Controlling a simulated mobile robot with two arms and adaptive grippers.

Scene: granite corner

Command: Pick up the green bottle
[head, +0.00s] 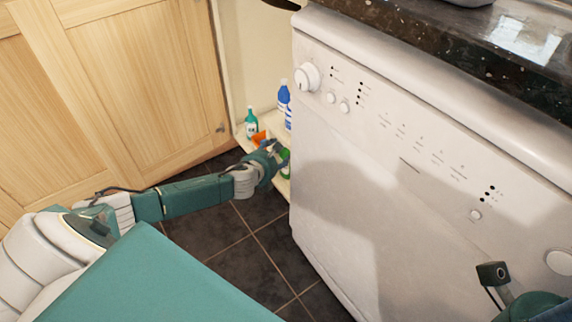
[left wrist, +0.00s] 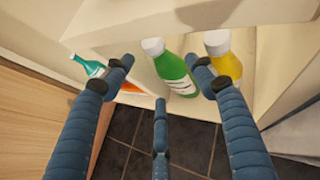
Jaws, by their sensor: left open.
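The green bottle (left wrist: 176,70) with a white cap stands on a low cream shelf (left wrist: 110,30) in the left wrist view. In the head view only a strip of the green bottle (head: 286,163) shows beside the gripper and the white appliance. My left gripper (left wrist: 163,76) is open and empty. Its two upper fingers reach to either side of the bottle in the picture and the third finger is below. Whether any finger touches the bottle I cannot tell. In the head view my left gripper (head: 273,152) is at the shelf opening.
A yellow bottle (left wrist: 226,62) stands close right of the green one. A teal bottle (head: 251,123), an orange item (head: 259,138) and a blue bottle (head: 284,96) are also there. A white appliance (head: 400,190) bounds the right, wooden doors (head: 130,70) the left. Dark tiled floor (head: 235,235) lies clear below.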

